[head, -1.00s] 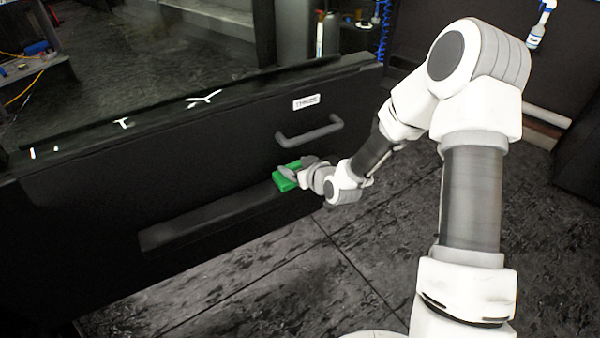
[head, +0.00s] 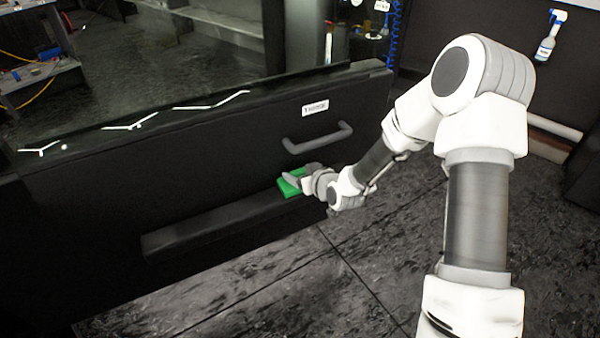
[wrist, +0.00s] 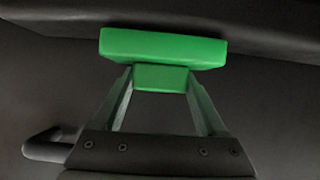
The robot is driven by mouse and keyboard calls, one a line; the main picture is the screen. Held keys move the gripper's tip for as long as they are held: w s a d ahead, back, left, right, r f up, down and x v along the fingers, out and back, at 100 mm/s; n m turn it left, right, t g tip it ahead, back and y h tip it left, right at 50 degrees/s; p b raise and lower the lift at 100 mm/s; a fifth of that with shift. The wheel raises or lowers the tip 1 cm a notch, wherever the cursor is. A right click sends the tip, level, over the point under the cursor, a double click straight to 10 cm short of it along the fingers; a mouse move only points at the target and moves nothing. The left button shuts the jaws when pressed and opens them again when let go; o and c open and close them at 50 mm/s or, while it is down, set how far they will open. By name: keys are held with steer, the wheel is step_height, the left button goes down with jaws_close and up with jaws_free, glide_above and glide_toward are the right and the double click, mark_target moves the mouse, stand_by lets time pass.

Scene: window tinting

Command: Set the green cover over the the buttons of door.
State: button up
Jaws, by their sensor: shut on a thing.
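The green cover (head: 290,185) is at the right end of the long dark ledge of the black door (head: 200,165), below the door handle. In the wrist view the green cover (wrist: 162,47) is a flat block with a smaller tab. My gripper (head: 308,180) is shut on this tab; its fingers (wrist: 160,84) press on the tab's two sides. The cover lies against or just above the ledge; I cannot tell whether it touches. The door's buttons do not show; they may be hidden.
The grey door handle (head: 318,137) sticks out above my gripper and also shows at the lower left of the wrist view (wrist: 50,146). The ledge (head: 190,232) runs left along the door. The floor (head: 290,290) before the door is clear.

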steer(key=shift+f+b, duration=0.35)
steer(key=shift+b, duration=0.05)
steer(key=o, duration=1.3)
steer(key=shift+r, duration=0.1)
steer(key=shift+p+v, duration=4.3)
steer(key=shift+v, duration=4.4)
steer(key=shift+d, duration=0.1)
